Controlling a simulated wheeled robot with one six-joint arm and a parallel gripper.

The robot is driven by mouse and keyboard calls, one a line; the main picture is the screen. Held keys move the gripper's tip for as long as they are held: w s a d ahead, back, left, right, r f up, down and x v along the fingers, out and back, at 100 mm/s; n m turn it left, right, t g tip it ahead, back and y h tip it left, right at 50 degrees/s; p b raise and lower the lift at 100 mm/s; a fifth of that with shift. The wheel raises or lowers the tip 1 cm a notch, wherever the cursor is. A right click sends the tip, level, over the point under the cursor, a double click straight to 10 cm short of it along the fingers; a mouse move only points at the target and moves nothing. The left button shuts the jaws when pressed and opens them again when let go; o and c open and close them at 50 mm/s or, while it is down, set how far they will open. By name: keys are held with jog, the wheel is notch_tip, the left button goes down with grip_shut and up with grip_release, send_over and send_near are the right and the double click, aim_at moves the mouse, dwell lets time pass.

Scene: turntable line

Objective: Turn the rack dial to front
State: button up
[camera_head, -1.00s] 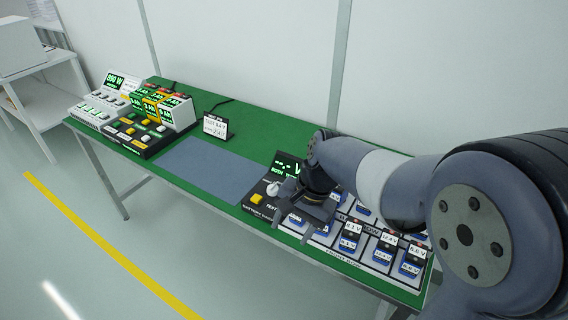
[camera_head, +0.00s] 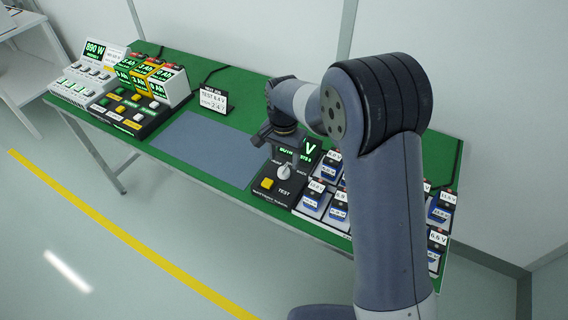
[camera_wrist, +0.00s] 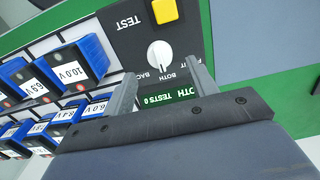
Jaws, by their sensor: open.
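The rack dial is a white knob (camera_head: 284,172) on a black tester panel (camera_head: 266,197), beside a yellow TEST button (camera_head: 267,184). The dial also shows in the wrist view (camera_wrist: 160,54), with BOTH and BACK lettering by it; I cannot tell exactly which mark it points to. My gripper (camera_head: 281,146) is open and empty, above the tester's display side, just behind the dial in the head view. In the wrist view its two fingers (camera_wrist: 160,72) stand apart either side of the dial's line, with the knob beyond their tips. The green display (camera_wrist: 180,94) is partly covered by the gripper.
Blue batteries with voltage labels (camera_wrist: 82,62) sit in white slots to the dial's right in the head view. A grey mat (camera_head: 200,148) lies to its left, clear. A small sign (camera_head: 213,101) and a charger rack (camera_head: 140,85) stand further left on the green table.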

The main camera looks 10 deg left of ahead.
aim_at(284, 168)
jog(key=shift+f, duration=2.2)
jog(key=shift+c, duration=0.2)
jog(key=c, duration=0.9)
jog(key=shift+c, duration=0.2)
jog(key=n+b, duration=0.1)
jog(key=n, duration=0.3)
jog(key=shift+n, duration=0.4)
jog(key=n+b, duration=0.1)
jog(key=n, duration=0.3)
jog(key=shift+n, duration=0.7)
